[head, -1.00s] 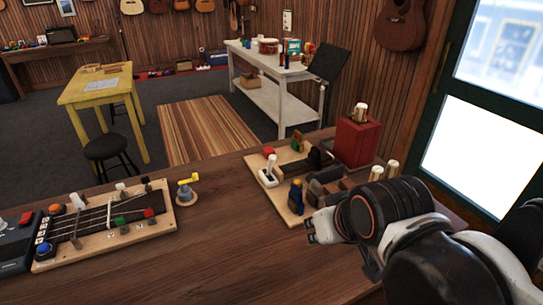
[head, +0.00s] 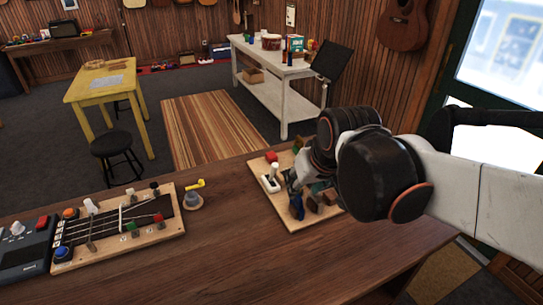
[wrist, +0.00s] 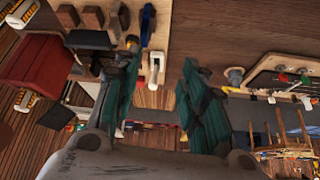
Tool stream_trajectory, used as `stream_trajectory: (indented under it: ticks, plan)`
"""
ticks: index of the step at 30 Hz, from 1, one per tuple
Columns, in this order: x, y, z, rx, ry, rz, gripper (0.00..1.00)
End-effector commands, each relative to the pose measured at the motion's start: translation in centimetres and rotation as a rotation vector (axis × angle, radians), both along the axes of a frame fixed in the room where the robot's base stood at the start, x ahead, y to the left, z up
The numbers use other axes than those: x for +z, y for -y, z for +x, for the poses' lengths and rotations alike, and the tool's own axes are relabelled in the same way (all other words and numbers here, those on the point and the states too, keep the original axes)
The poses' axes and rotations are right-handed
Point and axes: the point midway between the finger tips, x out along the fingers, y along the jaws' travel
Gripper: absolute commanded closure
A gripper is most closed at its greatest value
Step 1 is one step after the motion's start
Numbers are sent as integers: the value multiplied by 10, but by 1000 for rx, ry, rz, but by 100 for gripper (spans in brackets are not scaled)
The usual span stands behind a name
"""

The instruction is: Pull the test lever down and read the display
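A small white lever (head: 272,172) stands on a pale wooden board (head: 265,187) on the brown workbench. It also shows in the wrist view (wrist: 154,68), pointing up from its white base. My gripper (wrist: 161,62) is open, with its teal-green fingers apart. In the wrist view the lever appears in the gap between the fingertips; I cannot tell whether it is touched. In the head view my arm hides most of the gripper and the right part of the board. No readable display shows; a dark grey device (head: 25,262) at the left edge has a blank-looking panel.
A fretboard jig (head: 105,232) with coloured knobs lies left on the bench. A grey peg with a yellow handle (head: 193,198) stands beside it. A blue tool (wrist: 147,24) and brown blocks (wrist: 92,17) sit near the lever. The front of the bench is clear.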

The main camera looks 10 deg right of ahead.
Motion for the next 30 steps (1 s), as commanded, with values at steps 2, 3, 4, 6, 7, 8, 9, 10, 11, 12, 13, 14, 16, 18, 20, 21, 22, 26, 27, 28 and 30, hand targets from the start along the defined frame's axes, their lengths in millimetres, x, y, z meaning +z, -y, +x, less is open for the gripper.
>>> stream_trajectory:
  ticks: [2, 3, 4, 6, 7, 8, 9, 10, 11, 12, 13, 14, 16, 18, 20, 21, 22, 26, 27, 28, 30]
  plan:
    - [13, -1, 20, 3, -15, 3, 61]
    - [16, -1, 29, 4, -22, 4, 61]
    - [18, -2, 35, 5, -28, 6, 61]
    - [22, -2, 50, 8, -41, 9, 61]
    - [23, -3, 57, 10, -47, 9, 61]
    - [24, -3, 63, 11, -52, 11, 61]
    - [25, -4, 72, 13, -60, 12, 61]
    - [26, -4, 78, 14, -66, 13, 61]
    - [26, -4, 85, 16, -71, 14, 61]
    - [26, -5, 93, 18, -78, 16, 61]
    - [26, -5, 100, 19, -83, 16, 61]
    - [26, -5, 106, 21, -89, 18, 61]
    - [24, -6, 119, 24, -102, 20, 61]
    - [22, -7, 131, 26, -112, 22, 61]
    - [19, -7, 138, 27, -120, 24, 61]
    - [17, -7, 143, 29, -125, 25, 61]
    - [16, -8, 145, 29, -127, 25, 61]
    - [12, -8, 152, 31, -134, 27, 61]
    - [11, -8, 153, 31, -135, 27, 61]
    - [9, -8, 154, 32, -136, 28, 61]
    - [4, -9, 156, 32, -136, 28, 61]
